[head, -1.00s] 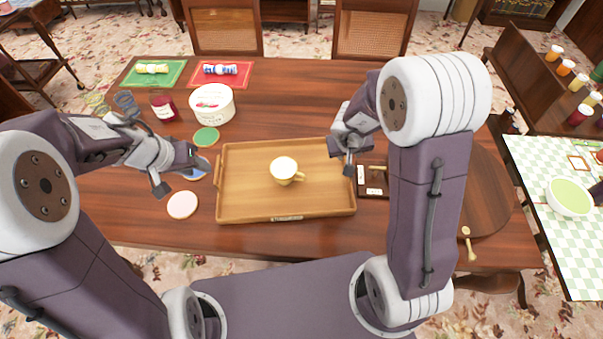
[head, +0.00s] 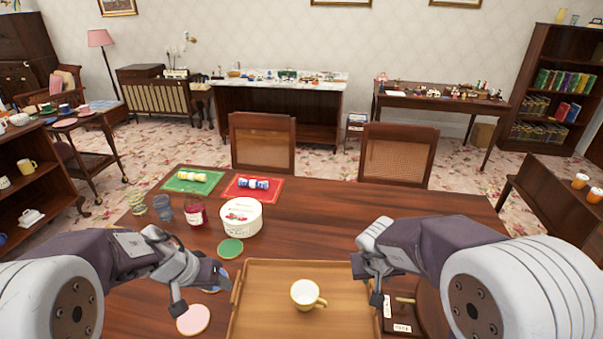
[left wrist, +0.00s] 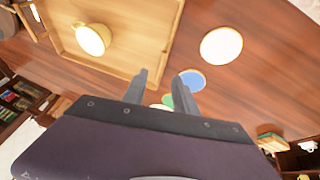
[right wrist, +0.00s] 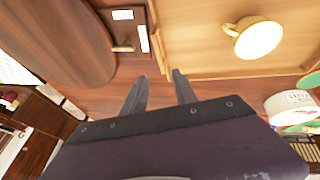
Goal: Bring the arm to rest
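My left gripper (head: 200,290) is above the table, left of the wooden tray (head: 250,290). In the left wrist view its two fingers (left wrist: 160,92) stand apart with nothing between them. My right gripper (head: 380,285) is above the tray's right edge. In the right wrist view its fingers (right wrist: 160,90) are also apart and empty. A yellow cup (head: 306,294) stands upright in the tray, clear of both grippers. The cup also shows in the left wrist view (left wrist: 92,40) and the right wrist view (right wrist: 257,38).
Green (head: 230,248) and pink (head: 193,320) coasters lie left of the tray. A white tub (head: 241,217), a red jar (head: 195,212) and glasses stand behind them. Two chairs (head: 262,142) stand at the far side.

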